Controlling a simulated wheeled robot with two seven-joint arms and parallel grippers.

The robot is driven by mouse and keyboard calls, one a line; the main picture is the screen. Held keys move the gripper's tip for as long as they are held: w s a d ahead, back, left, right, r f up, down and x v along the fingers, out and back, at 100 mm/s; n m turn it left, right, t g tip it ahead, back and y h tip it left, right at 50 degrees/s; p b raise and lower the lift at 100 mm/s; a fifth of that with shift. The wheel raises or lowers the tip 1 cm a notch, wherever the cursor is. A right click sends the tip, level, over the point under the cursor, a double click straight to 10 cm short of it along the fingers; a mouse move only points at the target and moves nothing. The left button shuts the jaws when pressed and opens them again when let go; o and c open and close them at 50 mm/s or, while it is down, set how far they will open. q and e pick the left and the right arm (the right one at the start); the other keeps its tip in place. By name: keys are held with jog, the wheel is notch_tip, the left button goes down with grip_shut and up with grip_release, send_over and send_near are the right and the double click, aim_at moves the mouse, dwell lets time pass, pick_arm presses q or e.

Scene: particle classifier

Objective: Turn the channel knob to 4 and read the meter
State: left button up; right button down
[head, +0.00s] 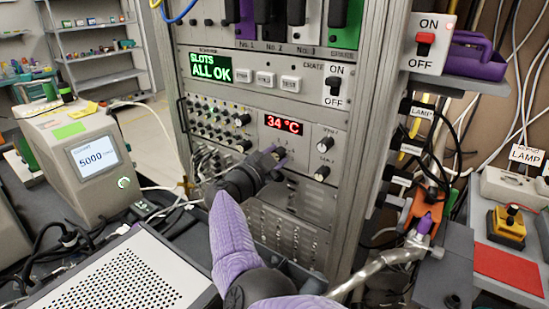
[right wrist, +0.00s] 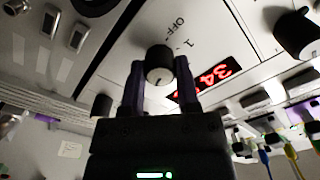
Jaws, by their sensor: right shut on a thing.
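My right gripper (head: 275,156) reaches to the rack panel just below the red meter (head: 283,124), which reads 34 °C. In the right wrist view, the fingers of my right gripper (right wrist: 160,78) stand on both sides of the channel knob (right wrist: 160,62), a dark round knob with a light face. The gripper is shut on it. Printed "OFF" and "1" marks show beside the knob; the other marks are hidden or too small to read. The knob's exact setting cannot be told. Part of the meter's red digits (right wrist: 205,82) shows upside down. My left gripper is not in view.
Rows of small connectors with cables (head: 215,120) lie to the left. Above are a green "ALL OK" screen (head: 212,71) and an ON/OFF switch (head: 334,85). A beige device (head: 85,160) stands at left.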

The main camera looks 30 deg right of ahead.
dwell(0.3)
jog(key=shift+c, duration=1.6)
grip_release()
jog(key=p+v, duration=0.4)
jog(key=v, duration=0.6)
jog(key=shift+p, duration=0.3)
jog(key=shift+f, duration=0.1)
